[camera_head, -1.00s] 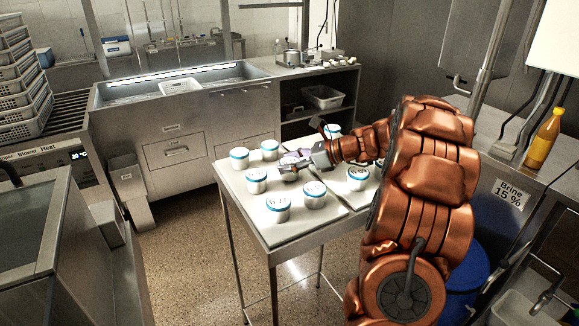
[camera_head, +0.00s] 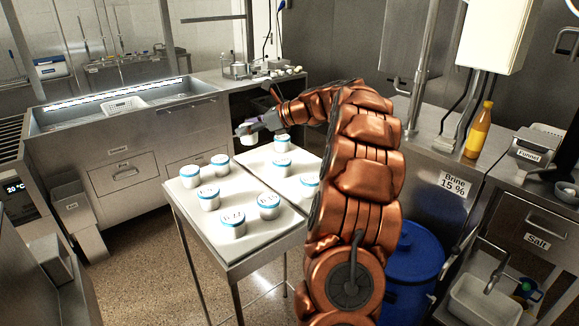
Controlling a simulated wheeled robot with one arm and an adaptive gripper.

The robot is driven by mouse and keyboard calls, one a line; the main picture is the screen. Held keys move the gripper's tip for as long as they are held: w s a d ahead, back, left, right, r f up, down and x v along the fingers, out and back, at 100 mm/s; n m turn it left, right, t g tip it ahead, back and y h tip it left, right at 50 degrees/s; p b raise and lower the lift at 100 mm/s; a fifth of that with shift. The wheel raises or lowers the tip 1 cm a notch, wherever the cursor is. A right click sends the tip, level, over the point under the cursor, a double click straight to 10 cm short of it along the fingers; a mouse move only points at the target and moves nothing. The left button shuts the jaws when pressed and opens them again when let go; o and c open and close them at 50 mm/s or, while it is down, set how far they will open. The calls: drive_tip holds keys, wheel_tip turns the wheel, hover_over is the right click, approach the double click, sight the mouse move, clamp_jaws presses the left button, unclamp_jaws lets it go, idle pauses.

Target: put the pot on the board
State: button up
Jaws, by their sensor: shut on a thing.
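My gripper (camera_head: 246,130) is shut on a white pot (camera_head: 250,140), which shows only partly beneath it. The held pot appears to be above the far end of the boards; its exact height is hard to tell. Two pale boards lie side by side on a metal table. The left board (camera_head: 243,246) bears several white pots with blue rims, such as a front pot (camera_head: 233,225) and a back pot (camera_head: 220,165). The right board (camera_head: 255,159) bears more such pots: a far one (camera_head: 282,144), a middle one (camera_head: 281,168) and one partly behind my arm (camera_head: 310,184).
A metal sink unit (camera_head: 125,150) with a white basket (camera_head: 124,105) stands behind the table. A counter with a yellow-orange bottle (camera_head: 479,130) and a blue barrel (camera_head: 412,255) are at right. Neighbouring pots stand close together.

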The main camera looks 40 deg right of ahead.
drive_tip(key=w+d+m+t+h, duration=0.1)
drive_tip(key=w+d+m+h, duration=0.1)
drive_tip(key=w+d, duration=0.3)
drive_tip(key=shift+s+d+f+p, duration=0.1)
drive_tip(key=shift+d+f+p, duration=0.15)
drive_tip(key=shift+f, duration=1.4)
drive_tip(key=shift+s+d+f+p, duration=0.15)
drive_tip(key=shift+d+f+p, duration=0.05)
drive_tip(key=shift+f, duration=1.4)
drive_tip(key=shift+s+d+f+p, duration=0.1)
drive_tip(key=shift+d+f+p, duration=0.15)
drive_tip(key=shift+f, duration=1.4)
drive_tip(key=shift+f, duration=0.1)
drive_tip(key=o, duration=1.2)
drive_tip(key=shift+s+d+r, duration=0.15)
drive_tip(key=shift+s+r, duration=0.1)
drive_tip(key=shift+s, duration=0.05)
drive_tip(key=b+v, duration=0.2)
drive_tip(key=v, duration=0.9)
drive_tip(key=shift+s, duration=0.2)
